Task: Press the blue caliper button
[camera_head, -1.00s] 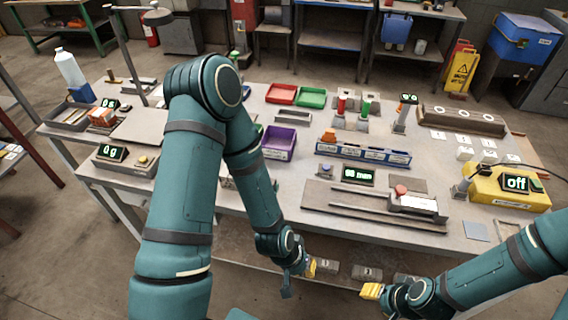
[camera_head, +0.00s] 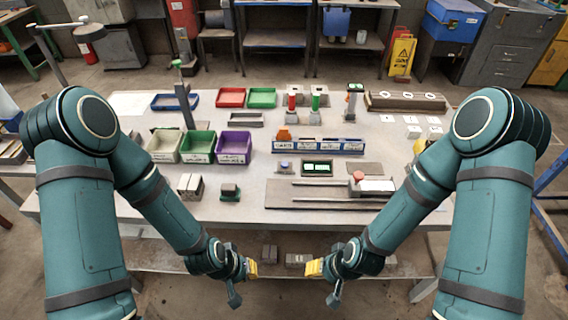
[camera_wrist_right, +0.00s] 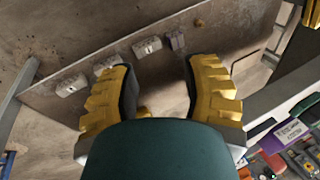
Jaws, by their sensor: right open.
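A small grey block with a blue-violet button (camera_head: 284,167) sits on the table in the head view, just left of a lit green display (camera_head: 317,168). Right of them lies a long rail device with a red knob (camera_head: 358,177) and a white label. My left gripper (camera_head: 243,275) hangs in front of the table's near edge; its finger gap cannot be made out. My right gripper (camera_head: 323,275) hangs beside it, also short of the table and well away from the button. In the right wrist view my right gripper (camera_wrist_right: 160,95) is open, with nothing between its yellow fingers.
Purple (camera_head: 233,147), green (camera_head: 198,146) and cream (camera_head: 163,145) bins stand left of the button. A blue rack (camera_head: 318,146) stands behind it. Small blocks (camera_head: 230,191) lie at the front left. Grey blocks (camera_head: 298,259) sit on the lower shelf.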

